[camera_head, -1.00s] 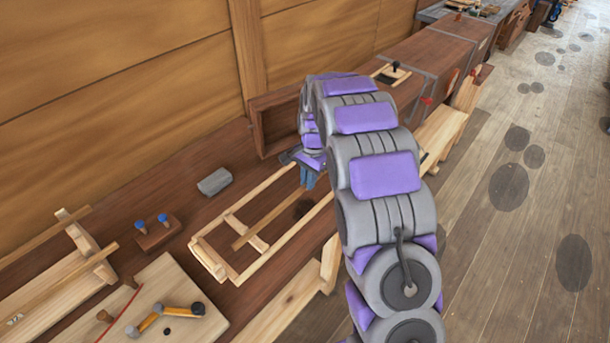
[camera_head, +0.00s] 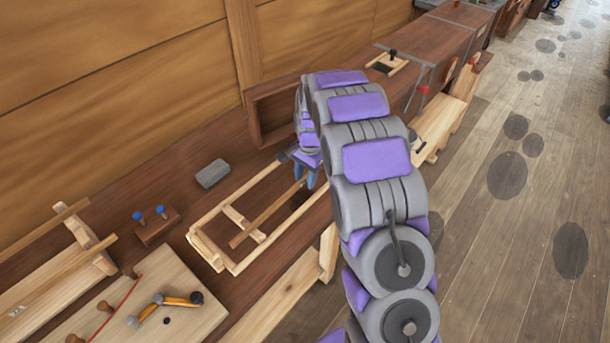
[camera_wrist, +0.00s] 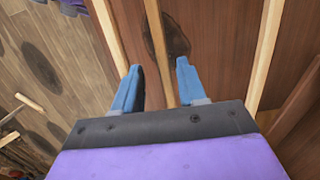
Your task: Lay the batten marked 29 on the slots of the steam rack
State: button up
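A thin brown batten (camera_head: 268,215) lies lengthwise within a pale wooden frame (camera_head: 208,216) on the bench, over a crosspiece near the frame's left end. No number on it is readable. My gripper (camera_head: 311,178) is over the frame's far right end. In the wrist view, its blue fingers (camera_wrist: 158,68) are apart, with the batten (camera_wrist: 157,45) running between them and clear of both. The frame's pale rails (camera_wrist: 263,60) run on either side. At the left stands another pale wooden stand (camera_head: 97,262) with strips across its end piece. I cannot tell which structure is the steam rack.
A grey block (camera_head: 212,173) and a small block with blue-topped pegs (camera_head: 155,224) sit behind and left of the frame. A pale board (camera_head: 180,333) with pegs and a yellow-and-black tool is at front left. A brown open box (camera_head: 257,121) stands behind my arm.

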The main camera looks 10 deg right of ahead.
jog(key=shift+a, duration=0.3)
jog(key=shift+a+r, duration=0.1)
jog(key=shift+r, duration=0.2)
notch_tip(320, 180, up, 17)
jog(key=w+d+p, duration=0.1)
jog(key=d+p, duration=0.1)
jog(key=p, duration=0.1)
jog(key=shift+f, duration=0.15)
jog(key=s+a+r+n, duration=0.1)
jog(key=s+r+n, duration=0.2)
jog(key=s, duration=0.7)
jog(key=s+a+r+n, duration=0.15)
jog(key=s+r, duration=0.25)
jog(key=s, duration=0.7)
jog(key=s+f+n, duration=0.2)
jog(key=s+n, duration=0.1)
jog(key=s, duration=0.8)
jog(key=s+f+n+g+h, duration=0.1)
jog(key=s+f+n, duration=0.1)
jog(key=s, duration=0.9)
jog(key=shift+s+d+n, duration=0.15)
jog(key=shift+d+n, duration=0.15)
jog(key=shift+n, duration=0.35)
jog(key=shift+f, duration=0.1)
jog(key=shift+c, duration=0.2)
